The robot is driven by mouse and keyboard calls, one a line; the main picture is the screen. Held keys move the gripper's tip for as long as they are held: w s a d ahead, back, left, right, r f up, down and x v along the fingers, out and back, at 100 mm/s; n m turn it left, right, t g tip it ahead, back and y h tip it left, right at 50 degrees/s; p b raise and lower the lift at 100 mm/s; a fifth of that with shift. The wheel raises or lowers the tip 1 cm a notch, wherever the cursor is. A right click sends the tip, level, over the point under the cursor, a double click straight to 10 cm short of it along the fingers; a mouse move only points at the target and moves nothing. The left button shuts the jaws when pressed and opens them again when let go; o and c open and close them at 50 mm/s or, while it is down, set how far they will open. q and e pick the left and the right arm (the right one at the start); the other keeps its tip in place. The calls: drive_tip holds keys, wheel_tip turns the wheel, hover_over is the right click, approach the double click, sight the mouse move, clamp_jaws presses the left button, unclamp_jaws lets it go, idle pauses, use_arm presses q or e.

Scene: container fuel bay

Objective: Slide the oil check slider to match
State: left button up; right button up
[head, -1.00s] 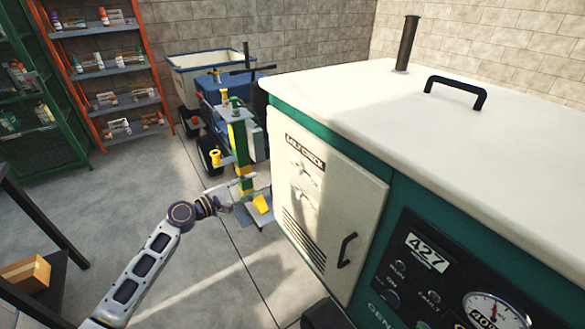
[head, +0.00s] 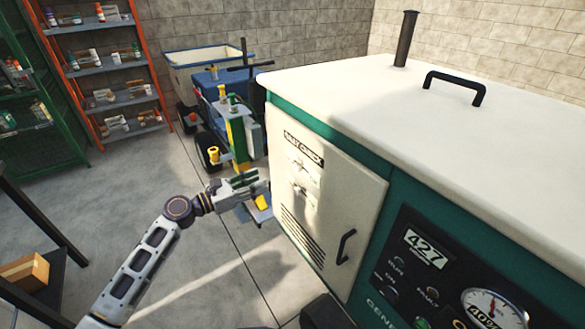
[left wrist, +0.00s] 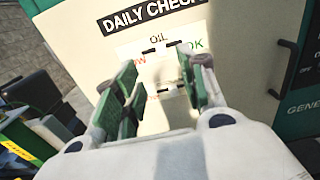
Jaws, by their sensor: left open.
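The oil check panel (left wrist: 163,38) is a white label on a cream door, under a black "DAILY CHECK" heading (left wrist: 153,17). It reads "OIL", with red lettering partly hidden at its left and a green "OK" (left wrist: 194,44) at its right. In the head view the panel (head: 303,160) is small and its slider cannot be made out. My left gripper (left wrist: 161,75) is open in front of the door, its green-padded fingers either side of the label's middle and covering parts of it. In the head view the left gripper (head: 250,185) is left of the door. My right gripper is not in view.
The door (head: 335,190) has a black handle (head: 345,247) and louvres on the teal generator cabinet. A gauge panel (head: 430,275) is to its right. A blue cart (head: 215,85) and yellow-green equipment stand behind my left gripper. Open floor lies to the left.

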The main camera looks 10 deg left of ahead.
use_arm(q)
approach(296, 166)
drive_tip(key=shift+x, duration=1.65)
drive_tip(key=shift+p+x, duration=0.55)
drive_tip(key=shift+x, duration=1.9)
drive_tip(key=shift+w+d, duration=0.15)
drive_tip(key=shift+w, duration=0.05)
drive_tip(key=shift+c, duration=0.6)
drive_tip(key=c, duration=0.5)
clamp_jaws()
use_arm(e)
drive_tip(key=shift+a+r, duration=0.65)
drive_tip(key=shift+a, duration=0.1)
